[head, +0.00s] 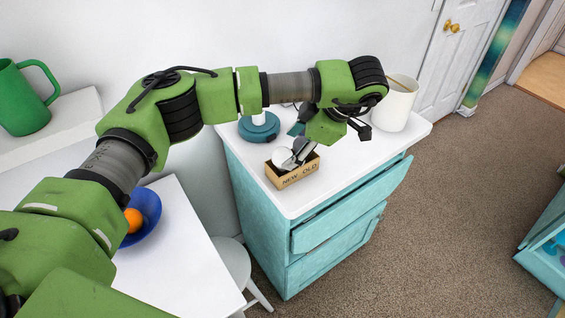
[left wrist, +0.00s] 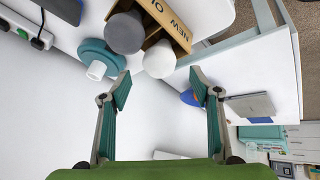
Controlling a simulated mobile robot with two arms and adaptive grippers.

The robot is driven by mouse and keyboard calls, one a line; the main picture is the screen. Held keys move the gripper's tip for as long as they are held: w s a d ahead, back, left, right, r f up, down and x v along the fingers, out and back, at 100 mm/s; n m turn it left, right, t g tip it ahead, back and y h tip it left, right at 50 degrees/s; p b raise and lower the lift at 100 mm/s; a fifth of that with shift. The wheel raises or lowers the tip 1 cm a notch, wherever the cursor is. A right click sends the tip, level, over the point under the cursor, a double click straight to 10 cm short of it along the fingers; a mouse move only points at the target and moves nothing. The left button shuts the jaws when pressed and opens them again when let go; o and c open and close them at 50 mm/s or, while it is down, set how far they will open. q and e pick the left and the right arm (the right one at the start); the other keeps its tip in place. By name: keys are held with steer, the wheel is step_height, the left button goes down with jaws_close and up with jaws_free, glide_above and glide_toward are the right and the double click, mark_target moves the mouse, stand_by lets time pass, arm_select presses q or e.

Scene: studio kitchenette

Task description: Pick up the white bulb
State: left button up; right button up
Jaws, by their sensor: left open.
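The white bulb (head: 282,158) stands in the small cardboard box (head: 293,176) marked NEW and OLD, on the NEW side. In the left wrist view the white bulb (left wrist: 160,59) shows its round end, beside a grey bulb (left wrist: 125,33) at the box (left wrist: 172,22). My left gripper (head: 298,143) is just above the box and partly covers its contents in the head view. In the left wrist view the left gripper (left wrist: 160,88) is open and empty, its fingertips apart, with the white bulb beyond the gap. My right gripper is not in view.
A teal lamp base (head: 259,127) with a white top (left wrist: 96,70) stands close to the box. A white pitcher (head: 395,103) stands behind my wrist on the teal cabinet. A cabinet drawer (head: 345,221) sticks out. A blue bowl (head: 148,208) holds an orange (head: 133,220).

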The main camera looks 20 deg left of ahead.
mark_target(287, 152)
arm_select(q)
steer(key=p+x, duration=0.2)
steer(key=x, duration=0.2)
steer(key=shift+a+f, duration=0.1)
steer(key=shift+f, duration=0.2)
steer(key=shift+w+a+f, duration=0.1)
steer(key=shift+f, duration=0.15)
steer(key=c, duration=1.2)
steer(key=shift+r, duration=0.1)
steer(key=shift+c, duration=0.2)
